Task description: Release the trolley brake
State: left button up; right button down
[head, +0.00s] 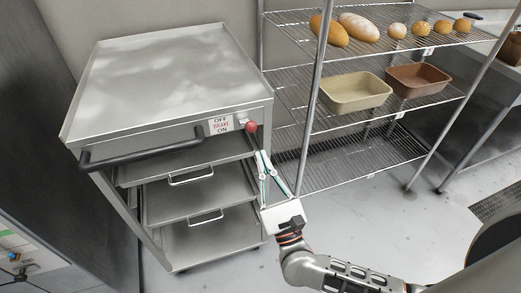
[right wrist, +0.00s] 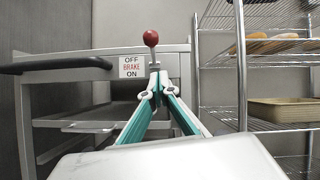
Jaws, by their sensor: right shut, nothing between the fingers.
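The steel trolley (head: 170,75) stands at the left with a flat top, a dark push handle (head: 140,158) and drawers below. Its brake label (head: 220,125) reads OFF above, BRAKE, and ON below; it also shows in the right wrist view (right wrist: 132,67). Right of the label is the brake lever's red knob (head: 251,126). In the right wrist view the knob (right wrist: 151,38) stands above the label on a short stem. My right gripper (head: 261,155) is shut and empty, its fingertips (right wrist: 155,80) just below the knob. Whether they touch the stem cannot be told. My left gripper is not in view.
A wire rack (head: 340,120) stands close to the right of the trolley, with bread loaves (head: 360,27) on top and two baking tins (head: 355,92) below. Its front post is near my right gripper. The floor in front is clear.

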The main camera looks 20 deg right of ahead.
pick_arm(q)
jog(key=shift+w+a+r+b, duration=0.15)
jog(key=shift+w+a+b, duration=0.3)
pick_arm(e)
jog(key=s+f, duration=0.1)
jog(key=s, duration=0.6)
jog(key=shift+s+f, duration=0.3)
jog(key=shift+f, duration=0.1)
jog(key=s+a+f+n+g+y+p, duration=0.1)
jog(key=a+f+n+g+y, duration=0.25)
jog(key=n, duration=0.85)
jog(key=s+a+f+n+g+y+p, duration=0.1)
jog(key=a+f+n+g+y, duration=0.3)
jog(key=n, duration=0.8)
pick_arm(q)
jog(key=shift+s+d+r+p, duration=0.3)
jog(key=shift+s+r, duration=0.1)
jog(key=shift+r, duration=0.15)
pick_arm(e)
jog(key=s+d+f+n+g+h, duration=0.3)
jog(key=d+f+n, duration=0.3)
jog(key=f, duration=0.3)
jog(key=s+d+f+n+g+h, duration=0.3)
jog(key=d+f+n, duration=0.3)
jog(key=f, duration=0.3)
jog(key=shift+s+f+n, duration=0.25)
jog(key=shift+s+n, duration=0.4)
jog(key=shift+n, duration=0.15)
